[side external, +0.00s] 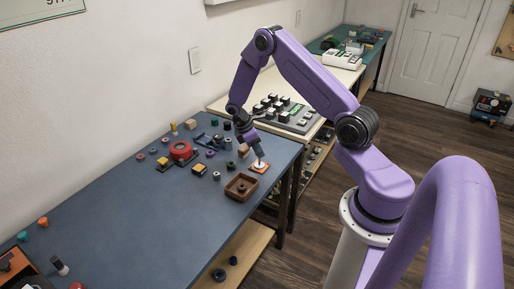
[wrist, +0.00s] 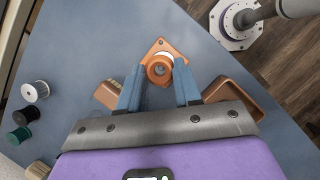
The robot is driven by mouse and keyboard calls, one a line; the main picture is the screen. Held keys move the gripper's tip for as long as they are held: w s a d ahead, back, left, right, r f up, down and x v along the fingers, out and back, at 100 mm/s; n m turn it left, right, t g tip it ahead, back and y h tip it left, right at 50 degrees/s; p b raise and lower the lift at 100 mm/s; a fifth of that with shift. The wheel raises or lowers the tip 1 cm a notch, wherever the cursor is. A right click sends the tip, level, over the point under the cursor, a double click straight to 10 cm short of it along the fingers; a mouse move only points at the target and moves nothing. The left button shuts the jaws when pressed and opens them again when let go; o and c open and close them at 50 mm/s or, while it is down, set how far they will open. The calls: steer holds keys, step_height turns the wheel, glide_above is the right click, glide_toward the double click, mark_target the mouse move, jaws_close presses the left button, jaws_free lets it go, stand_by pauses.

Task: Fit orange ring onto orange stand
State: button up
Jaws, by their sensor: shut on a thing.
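The orange stand (side external: 259,168) sits near the right edge of the blue table, a flat orange plate with a white part on top. In the wrist view the stand (wrist: 160,44) shows its plate with corner holes, partly hidden by the ring. The orange ring (wrist: 159,68) is between my fingertips, overlapping the white part. I cannot tell whether it is around the post or just above it. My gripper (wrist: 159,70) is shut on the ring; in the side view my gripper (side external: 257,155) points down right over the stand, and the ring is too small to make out.
A brown open tray (side external: 240,186) stands close beside the stand, to its front left. Several spools and blocks lie farther left, around a red round part (side external: 181,150). A keyed panel (side external: 287,113) is on the bench behind. The table's middle front is clear.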

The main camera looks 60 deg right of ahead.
mark_target(257, 165)
steer(key=shift+f, duration=1.8)
steer(key=shift+f, duration=0.6)
stand_by(0.4)
steer(key=o, duration=0.7)
steer(key=shift+v, duration=5.55)
steer(key=shift+a, duration=0.1)
